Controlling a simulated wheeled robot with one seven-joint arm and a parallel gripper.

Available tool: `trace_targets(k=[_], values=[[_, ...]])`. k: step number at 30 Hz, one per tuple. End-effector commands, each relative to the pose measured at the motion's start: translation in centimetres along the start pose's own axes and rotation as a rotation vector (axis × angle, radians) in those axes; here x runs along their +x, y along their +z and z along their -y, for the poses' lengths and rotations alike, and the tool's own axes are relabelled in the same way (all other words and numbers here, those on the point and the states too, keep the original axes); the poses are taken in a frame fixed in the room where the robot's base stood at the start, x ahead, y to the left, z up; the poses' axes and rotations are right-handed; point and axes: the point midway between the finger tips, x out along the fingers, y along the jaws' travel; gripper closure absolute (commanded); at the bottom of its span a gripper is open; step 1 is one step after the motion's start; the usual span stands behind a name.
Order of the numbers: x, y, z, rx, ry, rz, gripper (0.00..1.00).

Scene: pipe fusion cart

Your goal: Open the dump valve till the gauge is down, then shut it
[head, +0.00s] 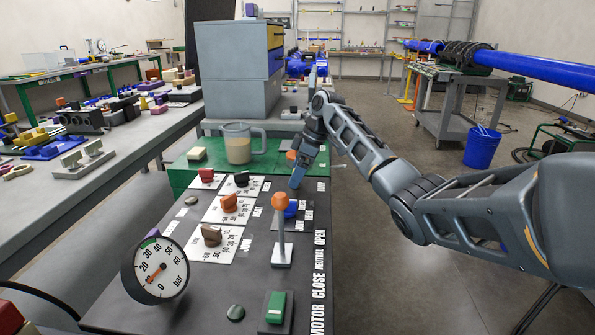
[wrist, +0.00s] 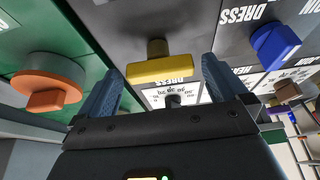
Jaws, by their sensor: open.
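The round gauge (head: 156,269) stands at the near left of the dark panel (head: 205,300). Its red needle points low on the scale, close to the 10 mark. My gripper (head: 296,182) hangs over the far right of the panel, pointing down. In the wrist view its open fingers (wrist: 163,88) stand either side of a yellow knob (wrist: 160,69) on a brass stem, with gaps at both sides. The head view hides this knob behind my gripper. No label legible here says which control is the dump valve.
An orange-handled lever (head: 281,225) stands upright near my gripper. A blue knob (head: 291,209) is close by, and an orange round knob (wrist: 52,80) is left in the wrist view. Several other knobs and a green switch (head: 275,307) share the panel. A jug (head: 238,146) stands behind.

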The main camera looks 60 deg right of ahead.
Motion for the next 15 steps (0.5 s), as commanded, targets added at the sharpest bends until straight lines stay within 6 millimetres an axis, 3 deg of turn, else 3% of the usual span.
trace_targets(k=[3, 15], values=[[-0.01, -0.01, 0.01, 0.000, 0.000, 0.000, 0.02], [-0.04, -0.01, 0.01, 0.000, 0.000, 0.000, 0.40]])
